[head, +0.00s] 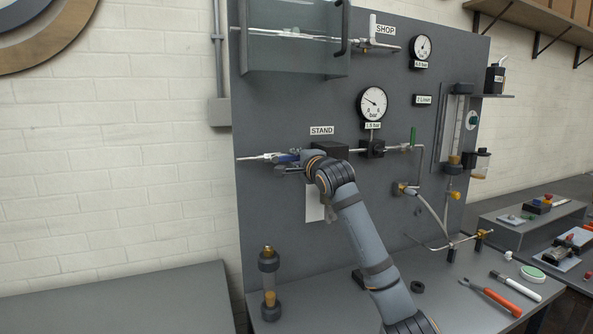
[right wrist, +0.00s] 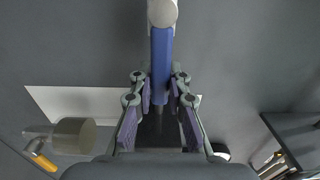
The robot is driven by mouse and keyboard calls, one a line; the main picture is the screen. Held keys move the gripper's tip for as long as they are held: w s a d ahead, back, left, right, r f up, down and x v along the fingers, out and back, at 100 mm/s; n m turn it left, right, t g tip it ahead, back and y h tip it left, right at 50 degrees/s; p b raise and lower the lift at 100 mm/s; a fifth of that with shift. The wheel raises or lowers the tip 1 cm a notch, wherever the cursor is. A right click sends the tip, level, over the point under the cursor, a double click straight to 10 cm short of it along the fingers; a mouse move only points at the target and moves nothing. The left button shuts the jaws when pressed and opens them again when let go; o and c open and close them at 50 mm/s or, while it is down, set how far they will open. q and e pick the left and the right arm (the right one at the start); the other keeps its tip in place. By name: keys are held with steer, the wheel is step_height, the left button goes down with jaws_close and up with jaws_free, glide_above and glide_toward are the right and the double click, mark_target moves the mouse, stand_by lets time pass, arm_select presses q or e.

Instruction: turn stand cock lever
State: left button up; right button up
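The blue stand cock lever (right wrist: 161,65) runs down the middle of the right wrist view, below a pale round end of the cock. In the head view a bit of blue (head: 287,158) shows on the thin pipe under the STAND label (head: 321,130). My right gripper (right wrist: 160,90) has a finger on each side of the lever, close against it, and looks shut on it. In the head view my right gripper (head: 287,165) is at the lever, partly hidden by its own wrist. My left gripper is not in view.
A dark box (head: 330,149) sits on the pipe just right of the lever. A pressure gauge (head: 372,103) is above right. A white sheet (head: 315,203) hangs below my wrist. A glass-fronted case (head: 290,52) is above. The bench at left (head: 130,300) is bare.

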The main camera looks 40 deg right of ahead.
steer(key=o, duration=0.5)
steer(key=shift+c, duration=0.2)
steer(key=shift+s, duration=0.1)
steer(key=shift+s+b, duration=0.3)
steer(key=shift+s+a+b, duration=0.2)
steer(key=shift+s+b, duration=0.2)
steer(key=shift+s, duration=0.2)
